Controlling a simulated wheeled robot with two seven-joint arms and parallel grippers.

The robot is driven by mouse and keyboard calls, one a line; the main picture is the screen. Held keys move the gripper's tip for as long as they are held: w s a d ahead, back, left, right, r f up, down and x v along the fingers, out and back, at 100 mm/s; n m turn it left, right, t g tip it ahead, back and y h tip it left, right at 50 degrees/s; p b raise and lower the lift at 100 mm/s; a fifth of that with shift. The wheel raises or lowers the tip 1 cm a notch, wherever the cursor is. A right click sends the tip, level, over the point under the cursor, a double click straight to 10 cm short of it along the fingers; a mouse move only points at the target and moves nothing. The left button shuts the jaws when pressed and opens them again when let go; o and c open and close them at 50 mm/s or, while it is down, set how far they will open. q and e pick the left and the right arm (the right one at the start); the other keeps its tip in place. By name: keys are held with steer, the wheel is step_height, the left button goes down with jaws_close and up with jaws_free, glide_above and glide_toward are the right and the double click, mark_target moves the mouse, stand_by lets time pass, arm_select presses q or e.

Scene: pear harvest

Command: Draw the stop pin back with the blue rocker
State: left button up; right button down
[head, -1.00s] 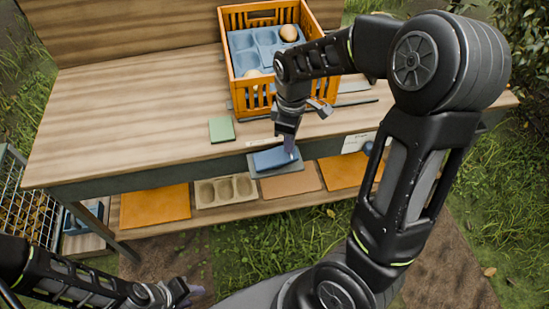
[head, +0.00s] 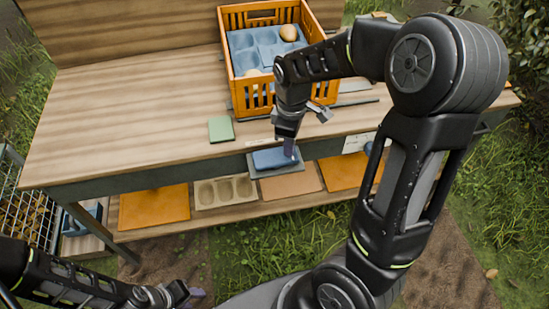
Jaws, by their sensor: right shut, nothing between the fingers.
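The blue rocker (head: 270,159) sits on a grey plate (head: 258,172) at the front edge of the bench. My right gripper (head: 289,149) points down with its shut fingertips at the right end of the rocker. They look to be touching it, with nothing held between them. I cannot make out the stop pin. My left gripper (head: 195,294) is low at the bottom left, in front of the bench and far from the rocker. Its fingers are too small and dark to tell open from shut.
An orange crate (head: 237,97) with a blue tray and pears stands on the bench behind my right gripper. A green pad (head: 221,129) lies left of it. A shelf below holds orange mats (head: 154,208) and a moulded tray (head: 224,192). The bench's left side is clear.

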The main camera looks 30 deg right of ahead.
steer(key=shift+f, duration=0.25)
steer(key=shift+r, duration=0.1)
steer(key=shift+r+p, duration=2.75)
steer(key=shift+r, duration=0.75)
